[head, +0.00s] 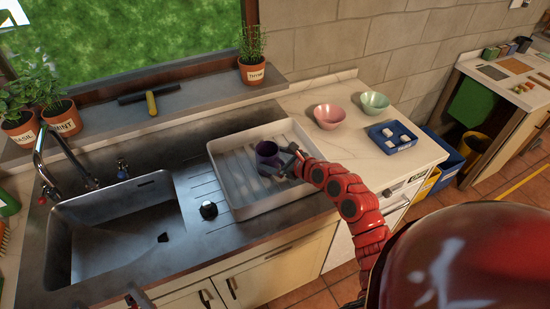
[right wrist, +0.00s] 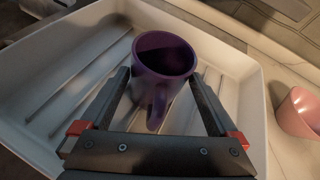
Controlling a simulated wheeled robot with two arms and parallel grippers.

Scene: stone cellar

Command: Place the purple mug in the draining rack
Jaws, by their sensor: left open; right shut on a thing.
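The purple mug (head: 266,152) is upright inside the white draining rack (head: 244,211), near its middle. In the right wrist view the mug (right wrist: 163,56) stands between the fingers of my right gripper (right wrist: 158,76), with its handle toward the wrist. My right gripper (head: 278,163) is shut on the mug. The ribbed floor of the rack (right wrist: 240,95) shows around the mug; I cannot tell whether the mug's base touches it. My left gripper (head: 136,297) shows only partly at the bottom edge of the head view, open, in front of the sink.
A pink bowl (head: 329,116), a green bowl (head: 375,102) and a blue tray (head: 392,137) stand on the counter right of the rack. Potted herbs line the sill.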

